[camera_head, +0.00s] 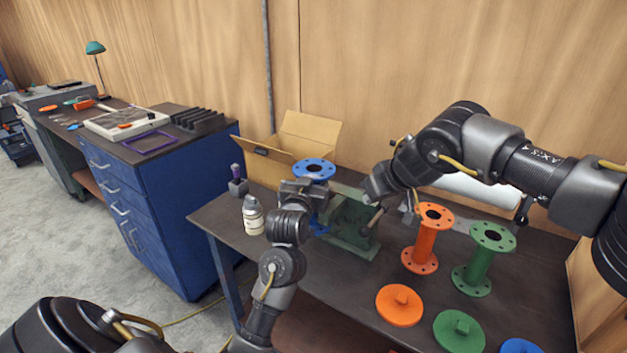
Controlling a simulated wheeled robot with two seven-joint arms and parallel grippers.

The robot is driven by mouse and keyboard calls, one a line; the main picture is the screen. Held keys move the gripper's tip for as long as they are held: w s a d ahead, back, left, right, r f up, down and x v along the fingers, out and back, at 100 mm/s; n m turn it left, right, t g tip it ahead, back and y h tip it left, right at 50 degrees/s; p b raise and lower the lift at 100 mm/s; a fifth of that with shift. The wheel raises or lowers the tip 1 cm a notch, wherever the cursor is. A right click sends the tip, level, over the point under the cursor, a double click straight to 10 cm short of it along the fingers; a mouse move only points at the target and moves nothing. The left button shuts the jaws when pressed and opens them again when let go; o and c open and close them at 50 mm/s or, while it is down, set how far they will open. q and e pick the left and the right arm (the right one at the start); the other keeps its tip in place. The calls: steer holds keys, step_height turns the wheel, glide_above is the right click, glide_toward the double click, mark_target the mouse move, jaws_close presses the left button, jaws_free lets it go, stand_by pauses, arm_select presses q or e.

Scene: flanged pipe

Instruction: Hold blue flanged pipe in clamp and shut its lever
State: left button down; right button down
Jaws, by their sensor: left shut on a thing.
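The blue flanged pipe (314,168) stands upright at the left side of the green clamp (352,228) on the dark workbench. Its top flange shows; most of its tube is hidden, and a bit of blue shows low down. My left gripper (312,190) is shut on the pipe just below the top flange. Whether the pipe is seated in the clamp is hidden. The clamp's lever (374,218) seems to stick out at its right side. My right gripper (376,192) is above the clamp's right side, near the lever; its fingers are not clear.
An orange flanged pipe (427,240) and a green one (482,262) stand to the right. Orange (399,306), green (459,332) and blue (520,346) discs lie in front. A white bottle (253,215) and an open cardboard box (268,165) are at the left.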

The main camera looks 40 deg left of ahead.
arm_select(q)
steer(key=shift+d, duration=0.15)
steer(key=c, duration=1.1)
jaws_free()
steer(key=o, duration=0.4)
steer(key=shift+d+r, duration=0.1)
arm_select(e)
steer(key=shift+d, duration=0.2)
steer(key=shift+a, duration=0.15)
steer(key=shift+f, duration=0.1)
arm_select(q)
steer(key=b+v, duration=0.1)
steer(key=v, duration=0.9)
steer(key=shift+s, duration=0.4)
arm_select(e)
steer(key=shift+f, duration=0.5)
